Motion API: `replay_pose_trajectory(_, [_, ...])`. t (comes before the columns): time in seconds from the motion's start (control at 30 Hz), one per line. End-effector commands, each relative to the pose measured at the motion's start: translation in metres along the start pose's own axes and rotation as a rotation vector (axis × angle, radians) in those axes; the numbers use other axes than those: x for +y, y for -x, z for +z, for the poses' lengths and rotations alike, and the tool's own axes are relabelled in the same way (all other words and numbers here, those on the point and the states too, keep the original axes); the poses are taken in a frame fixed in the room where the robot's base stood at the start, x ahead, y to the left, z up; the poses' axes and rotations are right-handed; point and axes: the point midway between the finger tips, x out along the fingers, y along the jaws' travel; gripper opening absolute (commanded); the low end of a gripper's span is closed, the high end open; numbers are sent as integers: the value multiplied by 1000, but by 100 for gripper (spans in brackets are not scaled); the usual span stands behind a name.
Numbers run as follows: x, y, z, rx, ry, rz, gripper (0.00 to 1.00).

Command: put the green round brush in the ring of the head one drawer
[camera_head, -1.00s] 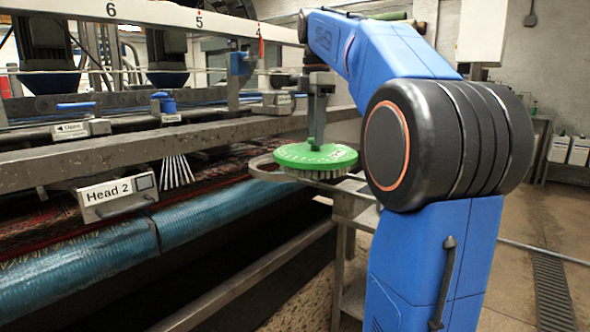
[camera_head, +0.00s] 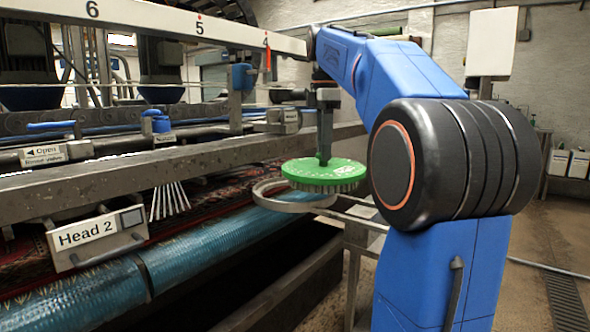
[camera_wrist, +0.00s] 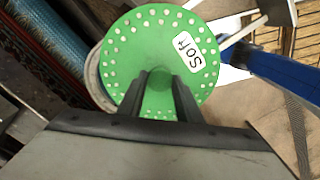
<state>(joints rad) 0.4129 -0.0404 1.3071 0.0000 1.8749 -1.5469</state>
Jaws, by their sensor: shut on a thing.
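The green round brush (camera_head: 325,171) has a flat green top and pale bristles underneath. My gripper (camera_head: 324,160) is shut on its centre from above and holds it about level. A grey metal ring (camera_head: 262,194) shows below the brush and out to its left; the brush hides much of it. The brush is off to the right of the ring's middle and looks above it; I cannot tell whether they touch. In the wrist view the brush (camera_wrist: 128,62) carries a white "Soft" label, and the ring's edge (camera_wrist: 93,80) shows at its left.
A long machine beam (camera_head: 130,185) and a "Head 2" box (camera_head: 98,237) are at left. A blue roller (camera_head: 210,255) and patterned rug lie below. A metal frame (camera_head: 357,265) stands under the ring. Open floor is at right.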

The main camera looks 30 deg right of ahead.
Motion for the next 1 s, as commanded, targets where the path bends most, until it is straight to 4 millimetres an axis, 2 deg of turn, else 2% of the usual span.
replay_pose_trajectory(0.2, [30,0,-30,0,3,1,0])
replay_pose_trajectory(0.5, [56,0,-56,0,1,1,0])
replay_pose_trajectory(0.7, [68,0,-68,0,1,0,0])
replay_pose_trajectory(1.0, [66,-24,-67,0,0,1,0])
